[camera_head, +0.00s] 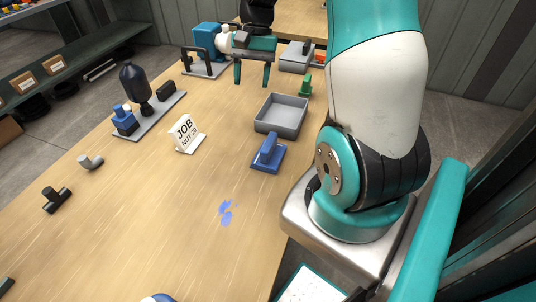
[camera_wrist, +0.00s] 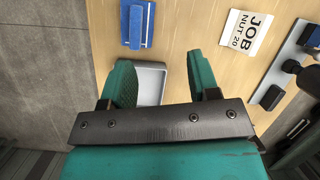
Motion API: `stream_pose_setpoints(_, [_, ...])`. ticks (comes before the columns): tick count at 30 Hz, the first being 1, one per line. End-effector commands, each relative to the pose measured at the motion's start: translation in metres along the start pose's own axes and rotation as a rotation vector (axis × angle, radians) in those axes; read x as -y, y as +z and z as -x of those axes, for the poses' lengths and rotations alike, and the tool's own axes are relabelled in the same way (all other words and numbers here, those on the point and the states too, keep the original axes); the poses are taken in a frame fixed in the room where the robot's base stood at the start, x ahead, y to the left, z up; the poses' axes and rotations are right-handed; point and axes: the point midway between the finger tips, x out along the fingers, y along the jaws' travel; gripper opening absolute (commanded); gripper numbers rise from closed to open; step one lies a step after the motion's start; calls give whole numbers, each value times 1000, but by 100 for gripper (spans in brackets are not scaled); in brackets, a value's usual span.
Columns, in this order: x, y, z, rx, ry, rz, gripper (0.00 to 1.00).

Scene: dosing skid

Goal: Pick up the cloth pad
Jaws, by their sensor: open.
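The cloth pad appears to be the blue block with a raised grip (camera_head: 268,153) on the table, in front of the grey tray. It also shows at the top of the wrist view (camera_wrist: 137,24), beyond my fingertips. My gripper (camera_head: 253,76) is open and empty, raised over the far part of the table behind the tray. In the wrist view the gripper (camera_wrist: 161,72) has its two teal fingers spread, with the tray partly between them. The gripper is apart from the pad.
The grey tray (camera_head: 270,126) is empty. A JOB sign (camera_head: 185,134) stands left of the pad. Blue spots (camera_head: 226,211) lie on the table in front. A dark bottle on a base (camera_head: 136,88) and pipe fittings (camera_head: 57,199) are at left. The table's front middle is largely clear.

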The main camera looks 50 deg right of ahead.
Motion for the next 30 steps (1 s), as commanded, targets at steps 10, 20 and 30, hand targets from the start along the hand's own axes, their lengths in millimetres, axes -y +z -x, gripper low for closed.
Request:
stream_pose_setpoints(10, [-61, -54, -32, 60, -7, -323, 55])
stream_pose_setpoints(20, [-58, -48, -106, 60, -5, -316, 55])
stream_pose_setpoints(30, [-57, -46, -140, 56, -6, -315, 55])
